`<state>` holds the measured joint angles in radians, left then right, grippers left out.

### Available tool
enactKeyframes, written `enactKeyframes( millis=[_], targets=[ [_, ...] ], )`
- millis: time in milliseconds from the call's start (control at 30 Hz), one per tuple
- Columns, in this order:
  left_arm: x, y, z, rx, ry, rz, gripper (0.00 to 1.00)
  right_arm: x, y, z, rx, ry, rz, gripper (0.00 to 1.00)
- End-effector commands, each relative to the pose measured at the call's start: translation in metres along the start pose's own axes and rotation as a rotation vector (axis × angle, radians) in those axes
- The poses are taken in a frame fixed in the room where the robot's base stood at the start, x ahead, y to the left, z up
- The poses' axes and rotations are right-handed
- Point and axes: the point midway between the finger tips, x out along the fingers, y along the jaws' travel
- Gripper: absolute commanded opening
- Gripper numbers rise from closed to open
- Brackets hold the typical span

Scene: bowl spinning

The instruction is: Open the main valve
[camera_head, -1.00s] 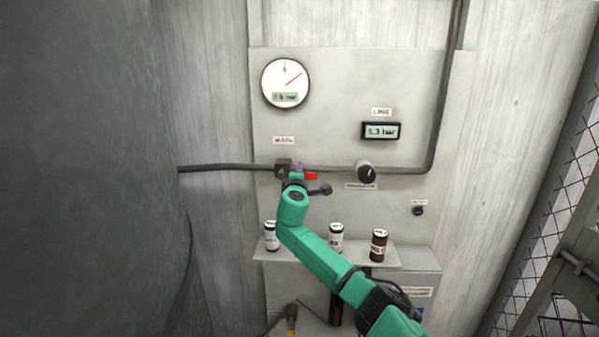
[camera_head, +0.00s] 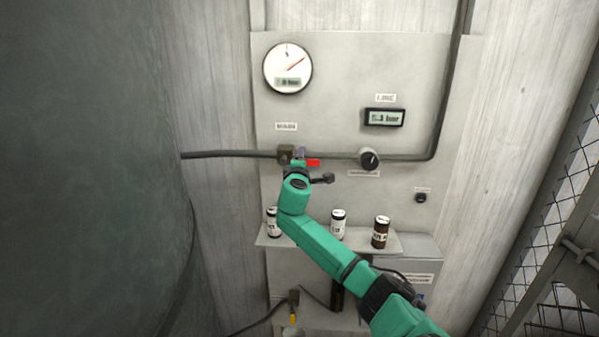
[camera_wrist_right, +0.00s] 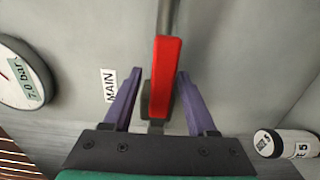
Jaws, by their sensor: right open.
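The main valve is a brown-bronze body (camera_head: 286,153) on the grey pipe under the MAIN label. Its red lever (camera_head: 313,163) points right, roughly along the pipe. In the right wrist view the red lever (camera_wrist_right: 166,75) stands between the two purple fingers of my right gripper (camera_wrist_right: 157,78). The fingers are open, one on each side of the lever, with visible gaps at the tips. In the head view my right gripper (camera_head: 301,157) is at the valve, and my green wrist hides part of the area just below it. My left gripper is not in view.
A round gauge (camera_head: 288,68) hangs above the valve. A LINE display (camera_head: 384,117) and a black knob (camera_head: 369,159) are to the right. Several small canisters stand on a shelf (camera_head: 390,242) below, near my forearm. A large dark tank (camera_head: 80,170) fills the left.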

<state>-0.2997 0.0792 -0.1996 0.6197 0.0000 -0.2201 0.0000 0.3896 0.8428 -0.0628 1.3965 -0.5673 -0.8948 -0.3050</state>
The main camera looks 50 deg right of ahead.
Motion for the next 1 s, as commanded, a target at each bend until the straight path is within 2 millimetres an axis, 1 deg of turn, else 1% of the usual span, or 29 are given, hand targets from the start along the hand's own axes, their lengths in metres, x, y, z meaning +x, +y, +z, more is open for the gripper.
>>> enactKeyframes(
  millis=[33,267,400,533,600,700,1000],
  targets=[
    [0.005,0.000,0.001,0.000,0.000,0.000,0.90,-0.008,-0.004,-0.001,-0.001,0.004,0.000,0.57],
    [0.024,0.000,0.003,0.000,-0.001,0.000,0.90,-0.055,-0.006,-0.001,0.001,0.006,-0.001,0.57],
    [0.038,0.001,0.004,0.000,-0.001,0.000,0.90,-0.092,-0.007,-0.001,0.002,0.006,-0.001,0.57],
    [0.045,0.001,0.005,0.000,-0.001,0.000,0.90,-0.119,-0.004,-0.001,0.000,0.004,-0.001,0.57],
    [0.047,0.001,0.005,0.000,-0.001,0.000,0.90,-0.128,-0.003,-0.001,-0.002,0.002,-0.002,0.57],
    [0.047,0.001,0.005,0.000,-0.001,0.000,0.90,-0.133,-0.002,0.000,-0.002,0.001,-0.002,0.57],
    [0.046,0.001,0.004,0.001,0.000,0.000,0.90,-0.133,-0.001,0.000,-0.002,0.001,-0.001,0.57]
  ],
)
